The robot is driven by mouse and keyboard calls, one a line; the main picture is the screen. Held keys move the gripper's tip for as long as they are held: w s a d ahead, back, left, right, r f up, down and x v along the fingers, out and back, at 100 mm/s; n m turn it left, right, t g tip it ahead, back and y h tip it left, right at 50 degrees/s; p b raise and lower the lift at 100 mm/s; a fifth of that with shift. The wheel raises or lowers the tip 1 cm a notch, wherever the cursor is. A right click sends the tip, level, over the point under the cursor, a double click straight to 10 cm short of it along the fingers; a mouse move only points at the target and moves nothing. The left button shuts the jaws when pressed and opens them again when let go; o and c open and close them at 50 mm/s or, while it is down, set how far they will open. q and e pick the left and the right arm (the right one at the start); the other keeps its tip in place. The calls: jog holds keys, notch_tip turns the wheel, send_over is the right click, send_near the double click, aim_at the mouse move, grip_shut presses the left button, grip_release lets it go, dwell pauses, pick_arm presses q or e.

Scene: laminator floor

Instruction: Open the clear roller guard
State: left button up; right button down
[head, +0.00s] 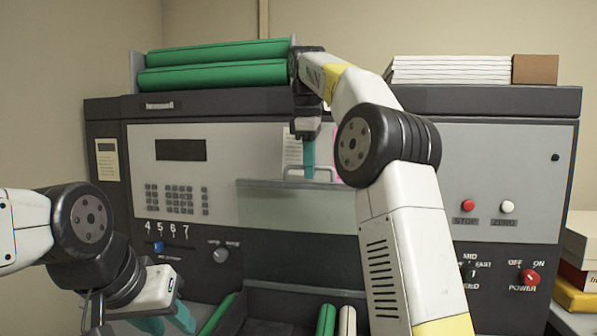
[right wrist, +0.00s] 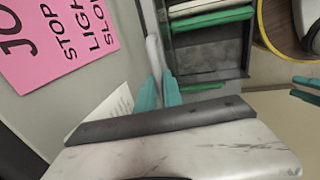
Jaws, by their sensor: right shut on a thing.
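The clear roller guard (head: 290,208) is a see-through panel on the front of the laminator, left of my right forearm in the head view. Its right end is hidden behind that arm. A grey bar handle (head: 291,170) rises from its top edge. My right gripper (head: 308,172) points down from above and is shut on this handle. In the right wrist view the teal fingers (right wrist: 160,90) close around the pale handle bar (right wrist: 153,52). My left gripper (head: 168,320) is low at the left, open and empty, its two teal fingers apart.
The laminator's front has a keypad (head: 176,199), a blue slider (head: 158,246), a red stop button (head: 467,205) and a red power knob (head: 529,277). Green rolls (head: 215,75) and a paper stack (head: 452,70) sit on top. A pink sign (right wrist: 60,40) is beside the handle.

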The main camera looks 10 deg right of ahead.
jog(key=shift+w+d, duration=0.15)
jog(key=shift+w, duration=0.35)
jog(key=c, duration=1.5)
grip_release()
